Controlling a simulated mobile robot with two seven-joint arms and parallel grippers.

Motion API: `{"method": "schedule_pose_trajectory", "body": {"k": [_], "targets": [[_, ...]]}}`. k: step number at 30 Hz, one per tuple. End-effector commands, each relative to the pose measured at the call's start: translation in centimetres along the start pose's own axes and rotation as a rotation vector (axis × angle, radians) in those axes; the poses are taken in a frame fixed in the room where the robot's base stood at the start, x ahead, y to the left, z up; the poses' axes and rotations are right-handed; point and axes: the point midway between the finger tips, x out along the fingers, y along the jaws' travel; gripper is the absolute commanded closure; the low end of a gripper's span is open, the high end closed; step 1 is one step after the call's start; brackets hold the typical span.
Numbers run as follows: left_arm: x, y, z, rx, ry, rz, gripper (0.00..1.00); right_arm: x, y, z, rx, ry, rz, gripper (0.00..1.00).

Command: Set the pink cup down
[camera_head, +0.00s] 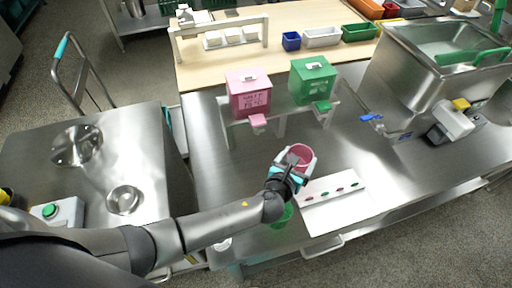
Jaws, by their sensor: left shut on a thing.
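The pink cup (301,152) is in my left gripper (294,167), whose fingers close around its sides. The cup looks upright, with its open top showing, over the steel table (225,190) just behind a white board. I cannot tell whether its base touches the table. A green cup (283,214) stands on the table below my left wrist, partly hidden by it. My right gripper does not show.
A white board (333,201) with small pink and green marks lies right of the wrist. A pink box (249,93) and green box (312,80) stand on a white rack behind. A steel tank (435,65) is at right.

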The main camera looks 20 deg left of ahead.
Motion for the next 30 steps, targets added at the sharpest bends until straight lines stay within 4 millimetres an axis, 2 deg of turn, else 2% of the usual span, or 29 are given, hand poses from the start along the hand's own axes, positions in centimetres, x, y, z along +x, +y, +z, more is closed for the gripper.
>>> {"method": "schedule_pose_trajectory", "body": {"k": [1, 9, 15, 18, 23, 30], "targets": [[0.1, 1.5, 0.1, 0.004, -0.002, 0.003, 0.83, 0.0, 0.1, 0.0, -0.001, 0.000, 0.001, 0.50], [0.6, 8.4, 0.2, 0.003, -0.002, 0.003, 0.83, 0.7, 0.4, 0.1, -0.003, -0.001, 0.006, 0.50], [0.9, 12.5, 0.3, 0.001, -0.001, 0.002, 0.83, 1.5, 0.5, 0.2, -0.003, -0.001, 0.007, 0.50], [0.9, 13.5, 0.4, 0.001, -0.001, -0.001, 0.83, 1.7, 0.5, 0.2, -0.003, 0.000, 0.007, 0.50], [1.0, 13.9, 0.3, -0.002, -0.001, -0.001, 0.83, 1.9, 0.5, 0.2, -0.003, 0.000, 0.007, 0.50], [1.7, 13.9, -1.4, -0.002, -0.001, -0.001, 0.83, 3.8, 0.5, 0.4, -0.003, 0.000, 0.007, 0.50]]}}
